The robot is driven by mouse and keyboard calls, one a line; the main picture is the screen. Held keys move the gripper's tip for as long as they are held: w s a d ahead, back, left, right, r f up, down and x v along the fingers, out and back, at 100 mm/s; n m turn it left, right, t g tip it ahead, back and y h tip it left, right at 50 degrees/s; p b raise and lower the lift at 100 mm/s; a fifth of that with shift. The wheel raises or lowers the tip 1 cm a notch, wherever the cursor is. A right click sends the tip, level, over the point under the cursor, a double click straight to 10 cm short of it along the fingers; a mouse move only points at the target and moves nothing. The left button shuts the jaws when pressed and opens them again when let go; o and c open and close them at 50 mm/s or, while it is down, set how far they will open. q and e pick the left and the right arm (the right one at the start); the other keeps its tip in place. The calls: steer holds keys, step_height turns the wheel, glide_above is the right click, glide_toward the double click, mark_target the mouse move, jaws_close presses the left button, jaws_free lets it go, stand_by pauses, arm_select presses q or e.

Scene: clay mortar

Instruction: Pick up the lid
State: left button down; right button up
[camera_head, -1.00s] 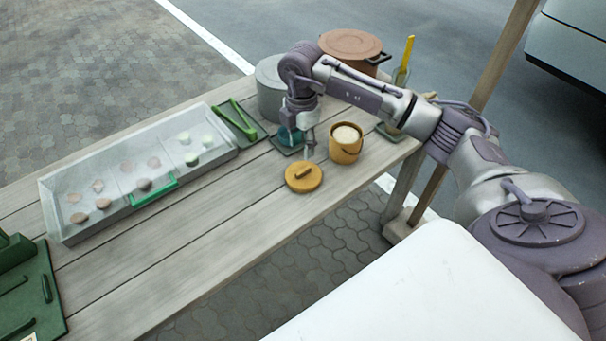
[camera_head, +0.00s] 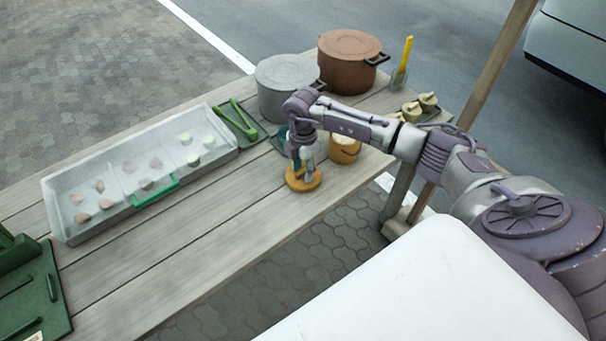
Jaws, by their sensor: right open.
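The lid (camera_head: 305,184) is a round, orange-yellow disc with a raised handle. It lies flat on the wooden table near its front edge. My right gripper (camera_head: 302,174) points down directly over the lid, with its open fingers at the lid's handle. The gripper hides the handle and part of the lid's top, so I cannot tell whether the fingers touch it. The matching orange pot (camera_head: 345,153) stands just behind and to the right of the lid, partly covered by my right arm. My left gripper is not in view.
A clear tray (camera_head: 90,222) with several small pieces and a green handle lies left on the table (camera_head: 190,240). A green board (camera_head: 40,290) is at front left.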

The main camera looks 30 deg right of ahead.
jaws_close()
steer(key=shift+r, duration=0.1)
